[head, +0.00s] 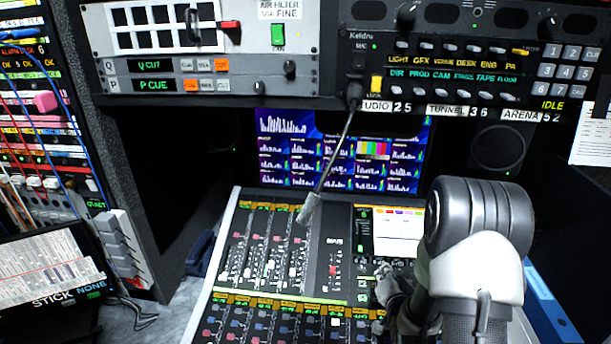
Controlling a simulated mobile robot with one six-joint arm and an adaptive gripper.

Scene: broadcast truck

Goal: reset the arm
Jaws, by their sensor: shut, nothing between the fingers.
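My arm rises at the right of the head view, with a dark grey ribbed joint and a white link over the right part of the mixing console (228,262). My gripper (388,288) shows only in part, low over the console, left of the white link. It is shut and holds nothing. Much of it is hidden or blends with the dark console, and I cannot tell whether it touches the surface.
A gooseneck microphone (312,207) hangs from the upper panel over the console. A screen (340,150) stands behind. A patch rack with cables (45,120) and a tilted display (48,268) are at left. A blue item (545,295) lies right of my arm.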

